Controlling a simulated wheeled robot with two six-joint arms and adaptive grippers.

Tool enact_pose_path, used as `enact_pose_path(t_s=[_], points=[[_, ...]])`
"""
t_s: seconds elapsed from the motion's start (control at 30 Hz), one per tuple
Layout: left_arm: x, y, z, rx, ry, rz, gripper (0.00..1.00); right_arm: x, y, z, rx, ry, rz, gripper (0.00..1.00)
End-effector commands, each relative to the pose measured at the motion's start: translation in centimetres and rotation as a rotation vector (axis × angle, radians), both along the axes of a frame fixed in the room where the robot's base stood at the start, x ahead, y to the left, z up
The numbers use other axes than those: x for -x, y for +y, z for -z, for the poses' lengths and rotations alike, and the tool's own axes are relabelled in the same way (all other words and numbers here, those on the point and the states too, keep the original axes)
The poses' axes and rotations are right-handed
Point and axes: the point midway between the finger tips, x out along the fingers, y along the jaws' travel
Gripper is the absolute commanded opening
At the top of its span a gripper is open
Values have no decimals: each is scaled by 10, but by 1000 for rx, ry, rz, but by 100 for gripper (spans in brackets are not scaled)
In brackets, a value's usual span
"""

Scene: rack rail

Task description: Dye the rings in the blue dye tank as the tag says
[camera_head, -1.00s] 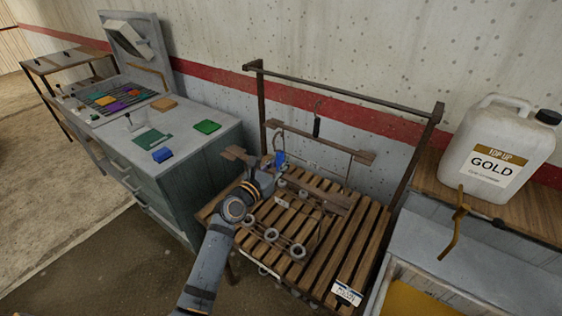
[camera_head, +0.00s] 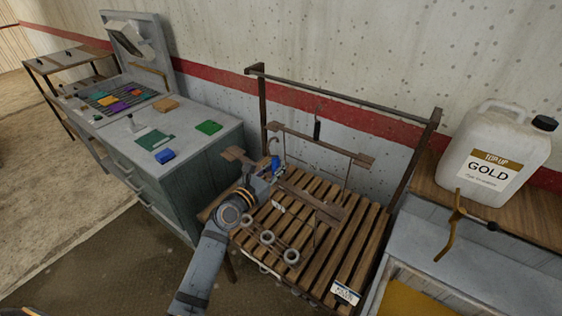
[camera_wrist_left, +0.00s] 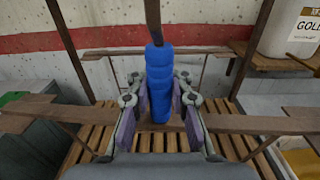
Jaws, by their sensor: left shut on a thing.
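My left gripper (camera_head: 270,172) is shut on the blue handle (camera_head: 275,164) of a hanger; in the left wrist view the blue handle (camera_wrist_left: 160,88) stands between the purple finger pads. A brown wooden bar (camera_wrist_left: 240,123) of the hanger runs across behind the fingers. Several pale rings (camera_head: 267,237) hang in a row low in front of the slatted bench top; I cannot tell whether they touch it. A small white tag (camera_head: 279,207) shows near the hanger, too small to read. The blue dye tank cannot be made out. My right gripper is out of view.
The slatted bench (camera_head: 355,240) has a dark overhead rail (camera_head: 340,92) with a black hook (camera_head: 317,130). A white label (camera_head: 345,292) is at its front right. A GOLD jug (camera_head: 490,160) stands right, above a grey tank with yellow inside (camera_head: 410,300). A grey cabinet (camera_head: 185,190) stands left.

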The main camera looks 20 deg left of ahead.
Motion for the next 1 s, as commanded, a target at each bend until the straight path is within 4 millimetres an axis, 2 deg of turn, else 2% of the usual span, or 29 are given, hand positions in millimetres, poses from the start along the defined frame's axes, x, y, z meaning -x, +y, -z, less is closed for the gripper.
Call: enact_pose_path(t_s=[0.7,1.0], points=[[58,21,-2,0,-3,0,0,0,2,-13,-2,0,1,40],[62,22,-2,1,-4,0,0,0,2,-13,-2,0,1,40]])
